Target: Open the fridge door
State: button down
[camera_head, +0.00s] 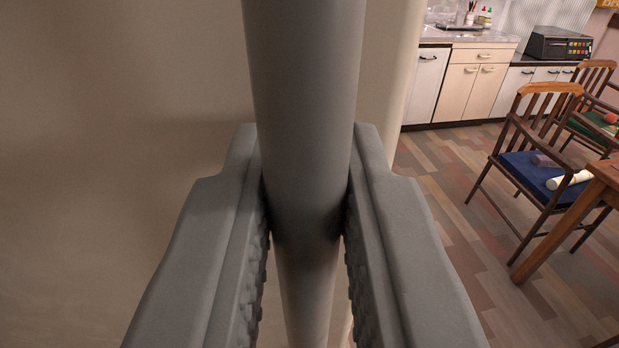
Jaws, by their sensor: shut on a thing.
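A thick grey vertical bar handle (303,90) runs from the top to the bottom of the view. My gripper (307,190) is shut on it, with one finger on each side and both touching the bar. The fridge door (120,90) is the smooth beige surface filling the left side, just behind the handle. Its rounded right edge (392,80) shows to the right of the handle. Whether the door stands ajar cannot be told from this view.
A wooden chair with a blue seat (525,172) stands at the right, holding a white roll (568,180). A wooden table (603,172) is at the right edge. Cabinets (470,90) and a toaster oven (558,44) are at the back. The floor (450,200) between is clear.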

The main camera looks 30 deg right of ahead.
jog(key=shift+v, duration=0.8)
jog(key=shift+r, duration=0.1)
jog(key=c, duration=1.7)
grip_release()
jog(key=v, duration=1.7)
jog(key=shift+a, duration=0.2)
jog(key=w+a+f+n+t+y, duration=0.1)
jog(key=w+a+f+n+y, duration=0.1)
jog(key=w, duration=0.7)
jog(key=w+a+f+n+t+y, duration=0.1)
jog(key=w+a+f+n+y, duration=0.1)
jog(key=w+a+n+y, duration=0.2)
jog(key=w+a+y, duration=0.1)
jog(key=w+y, duration=0.2)
jog(key=w, duration=0.3)
jog(key=shift+w, duration=0.3)
